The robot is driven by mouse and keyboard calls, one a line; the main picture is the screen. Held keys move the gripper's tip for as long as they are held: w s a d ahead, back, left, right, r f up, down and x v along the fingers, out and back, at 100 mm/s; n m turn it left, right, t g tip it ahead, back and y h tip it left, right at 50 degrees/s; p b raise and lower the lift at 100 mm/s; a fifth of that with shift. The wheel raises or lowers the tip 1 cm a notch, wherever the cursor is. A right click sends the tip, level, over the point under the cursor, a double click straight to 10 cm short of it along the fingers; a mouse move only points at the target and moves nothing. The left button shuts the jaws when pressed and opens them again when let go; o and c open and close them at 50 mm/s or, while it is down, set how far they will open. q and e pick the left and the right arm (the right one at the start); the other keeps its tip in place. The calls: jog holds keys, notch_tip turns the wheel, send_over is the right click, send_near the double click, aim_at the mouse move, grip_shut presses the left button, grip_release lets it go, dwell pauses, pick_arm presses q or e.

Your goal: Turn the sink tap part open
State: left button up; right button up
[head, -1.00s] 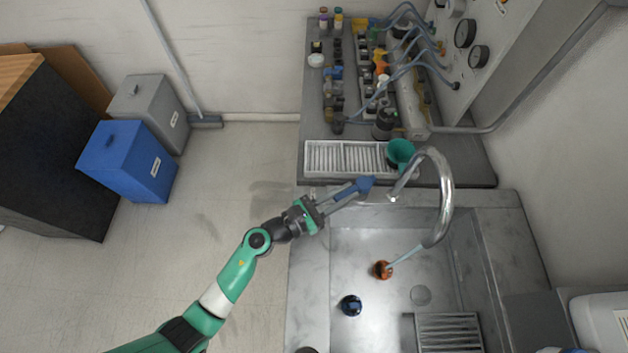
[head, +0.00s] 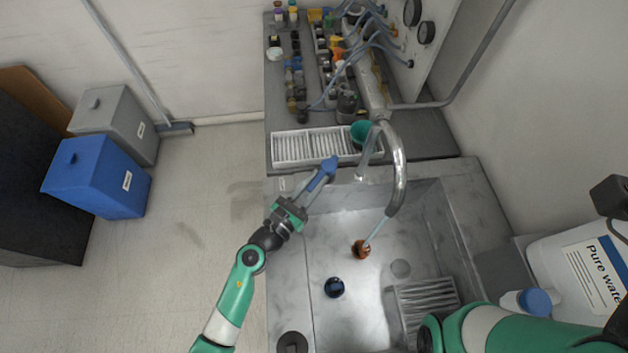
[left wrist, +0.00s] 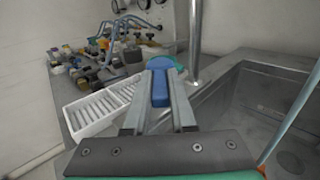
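The sink tap has a tall curved metal spout (head: 400,170) over the basin. Its blue lever (head: 327,168) stands to the left of the spout, at the sink's back edge. My left gripper (head: 312,187) reaches the lever from the front left. In the left wrist view the blue lever (left wrist: 160,90) lies between the two fingers, which sit close along both its sides. The lever's base is hidden.
The sink basin (head: 325,315) holds a dark blue round object (head: 334,287) and a slatted rack (head: 425,300). Behind the tap are a white grated tray (head: 305,147), a green cup (head: 361,131) and tubing. A white water container (head: 590,270) stands at the right.

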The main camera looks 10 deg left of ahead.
pick_arm(q)
jog(key=o, duration=0.4)
jog(key=p+v, duration=0.1)
jog(key=v, duration=1)
jog(key=shift+s+a+p, duration=0.1)
jog(key=shift+s+p, duration=0.25)
